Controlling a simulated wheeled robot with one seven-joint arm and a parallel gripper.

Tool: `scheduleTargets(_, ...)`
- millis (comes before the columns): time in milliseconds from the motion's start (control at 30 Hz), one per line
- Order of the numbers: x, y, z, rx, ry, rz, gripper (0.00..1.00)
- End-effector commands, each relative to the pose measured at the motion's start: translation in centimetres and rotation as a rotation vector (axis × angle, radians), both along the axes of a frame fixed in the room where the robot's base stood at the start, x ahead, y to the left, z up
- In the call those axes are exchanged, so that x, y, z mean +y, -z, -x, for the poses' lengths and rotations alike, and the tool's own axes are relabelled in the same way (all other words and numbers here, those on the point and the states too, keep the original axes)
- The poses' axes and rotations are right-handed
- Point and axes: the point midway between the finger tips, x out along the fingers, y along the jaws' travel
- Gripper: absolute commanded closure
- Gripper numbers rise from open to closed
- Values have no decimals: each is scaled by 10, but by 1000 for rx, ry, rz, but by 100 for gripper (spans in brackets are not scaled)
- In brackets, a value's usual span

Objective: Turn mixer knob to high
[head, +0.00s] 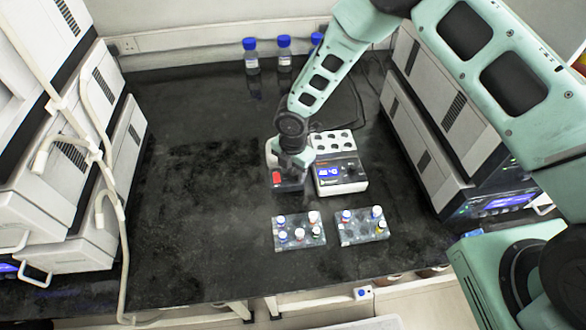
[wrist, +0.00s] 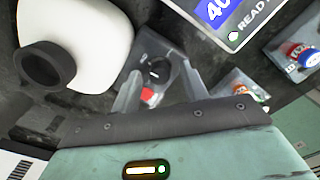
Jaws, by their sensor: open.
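The mixer (head: 287,184) stands near the middle of the bench with a red switch on its front. In the wrist view its white body and black cup (wrist: 45,66) are at the left. Its dark round knob (wrist: 157,70) sits on the grey front panel, beside the red switch (wrist: 148,96). My gripper (wrist: 160,72) is open, with one finger on each side of the knob in the picture. I cannot tell whether the fingers touch it. In the head view my gripper (head: 292,163) is over the mixer and hides much of it, including the knob.
A heater block (head: 341,174) with a lit display stands just right of the mixer. Two vial racks (head: 299,238) (head: 362,232) are in front. Blue-capped bottles (head: 251,58) stand at the back. Instrument stacks flank both sides. The bench left of the mixer is clear.

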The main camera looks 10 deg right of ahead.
Motion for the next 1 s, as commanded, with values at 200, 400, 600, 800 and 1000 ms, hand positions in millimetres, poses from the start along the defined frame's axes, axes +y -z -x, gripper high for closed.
scheduleTargets(200, 0, 0, 0, 0, 0, 0, 78)
scheduleTargets(400, 0, 0, 0, 0, 1, 0, 100)
scheduleTargets(600, 0, 0, 0, -1, 25, -1, 100)
scheduleTargets(800, 1, 1, 0, -1, 112, 0, 100)
scheduleTargets(1000, 1, 2, -1, -2, 270, -1, 100)
